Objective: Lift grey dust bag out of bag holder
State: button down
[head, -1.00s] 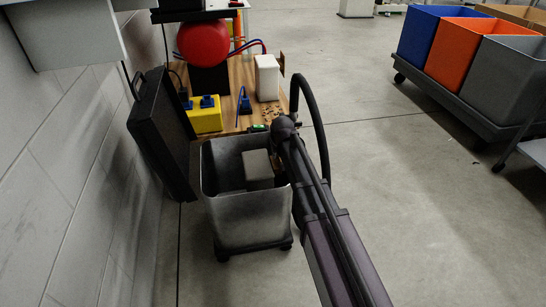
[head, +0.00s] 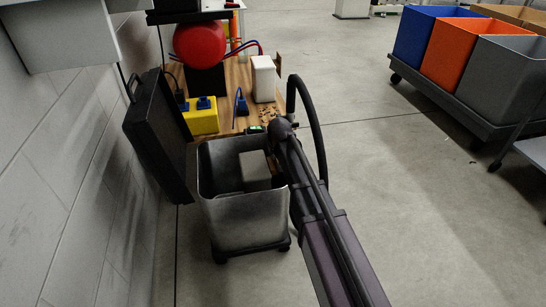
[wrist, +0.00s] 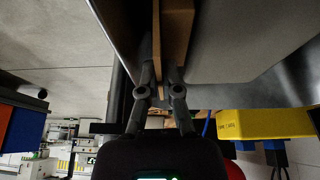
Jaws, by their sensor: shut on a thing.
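The grey dust bag (head: 256,172) is a boxy block inside the open grey bin on casters (head: 245,222), near its right side. I cannot make out a separate bag holder. My arm reaches in from the lower right and hides my gripper in the head view. In the wrist view my gripper (wrist: 160,78) is shut on a thin brown plate (wrist: 176,40). A broad grey surface (wrist: 240,45), seemingly the bag, lies right beside that plate. I cannot see the bag's underside.
A wooden bench (head: 240,80) behind the bin carries a white box-like bag (head: 263,80) and a yellow socket box (head: 202,118). A black panel (head: 155,135) leans at the left wall. A cart with blue, orange and grey bins (head: 500,70) stands right. Floor between is clear.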

jog(key=shift+w+a+r+p, duration=0.1)
jog(key=shift+w+r+p, duration=0.15)
jog(key=shift+r+p, duration=0.55)
jog(key=shift+s+r+p, duration=0.1)
jog(key=shift+r+p, duration=1.45)
jog(key=shift+r, duration=0.05)
jog(key=shift+r+p, duration=0.85)
dwell(0.4)
notch_tip(320, 180, up, 19)
jog(key=p, duration=1.9)
dwell(1.1)
